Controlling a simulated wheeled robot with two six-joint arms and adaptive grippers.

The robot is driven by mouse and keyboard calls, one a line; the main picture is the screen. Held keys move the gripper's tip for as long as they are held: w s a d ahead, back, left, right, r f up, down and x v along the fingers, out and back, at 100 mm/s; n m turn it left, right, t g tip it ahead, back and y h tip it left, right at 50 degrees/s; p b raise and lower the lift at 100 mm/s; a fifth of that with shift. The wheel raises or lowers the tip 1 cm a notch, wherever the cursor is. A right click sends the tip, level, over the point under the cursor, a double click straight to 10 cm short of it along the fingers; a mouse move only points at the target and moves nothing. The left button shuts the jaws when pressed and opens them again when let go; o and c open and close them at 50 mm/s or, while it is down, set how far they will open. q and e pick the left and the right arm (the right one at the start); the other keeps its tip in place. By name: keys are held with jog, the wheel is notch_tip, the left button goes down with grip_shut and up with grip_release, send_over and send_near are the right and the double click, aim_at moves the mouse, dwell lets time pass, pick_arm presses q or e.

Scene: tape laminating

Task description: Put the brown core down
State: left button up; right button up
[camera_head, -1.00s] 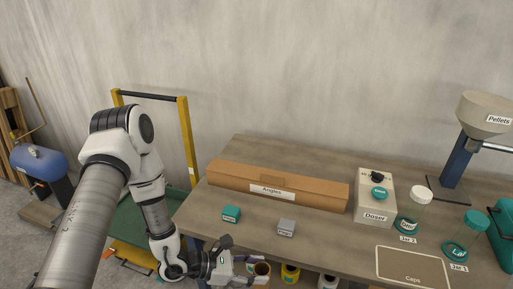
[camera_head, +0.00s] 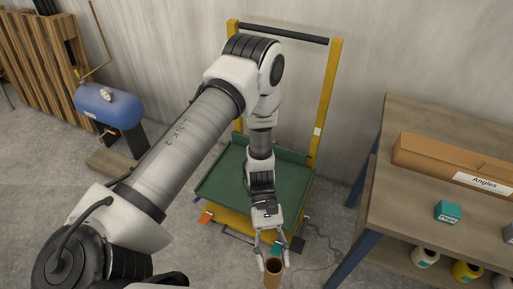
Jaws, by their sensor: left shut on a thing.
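The brown core (camera_head: 273,274) is an upright hollow cardboard tube near the bottom middle of the head view. My left gripper (camera_head: 267,256) is shut on it at its upper end, with my arm reaching down from the left. The core's lower end is cut off by the picture's edge, so I cannot tell what is under it. It is in front of the near edge of a green-decked cart (camera_head: 222,187). My right gripper is not in view.
The cart has a yellow frame with a black handle (camera_head: 283,34); its green deck looks bare where it shows. A wooden table (camera_head: 405,206) stands at right with an Angles box (camera_head: 440,158) and a teal block (camera_head: 447,211). A blue tank (camera_head: 107,106) stands at left.

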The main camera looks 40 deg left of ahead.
pick_arm(q)
jog(key=s+a+f+m+g+y+b, duration=0.2)
jog(key=a+f+m+g+y+b, duration=0.2)
jog(key=a+f+m+y, duration=0.7)
jog(key=w+a+f+m+t+y+b, duration=0.3)
jog(key=w+a+f+m+t+y, duration=0.15)
jog(key=w+m+y, duration=0.4)
jog(key=w+d+f+m+t+y+b, duration=0.1)
jog(key=w+d+f+m+t+b, duration=0.15)
jog(key=w+m+t, duration=0.4)
jog(key=w+d+f+m+t+b, duration=0.1)
jog(key=w+d+m+t+b, duration=0.2)
jog(key=w, duration=0.6)
jog(key=w+d+f+m+t+y+b, duration=0.1)
jog(key=w+d+m+t, duration=0.1)
jog(key=w+m+t, duration=0.45)
jog(key=w+a+f+n+b, duration=0.1)
jog(key=w+a+f+b, duration=0.1)
jog(key=a+b, duration=0.5)
jog(key=w+a+f+n+b, duration=0.1)
jog(key=a+b, duration=0.7)
jog(key=b, duration=0.8)
jog(key=shift+w+f, duration=0.55)
jog(key=shift+f, duration=0.4)
jog(key=o, duration=1.2)
jog(key=shift+a, duration=0.1)
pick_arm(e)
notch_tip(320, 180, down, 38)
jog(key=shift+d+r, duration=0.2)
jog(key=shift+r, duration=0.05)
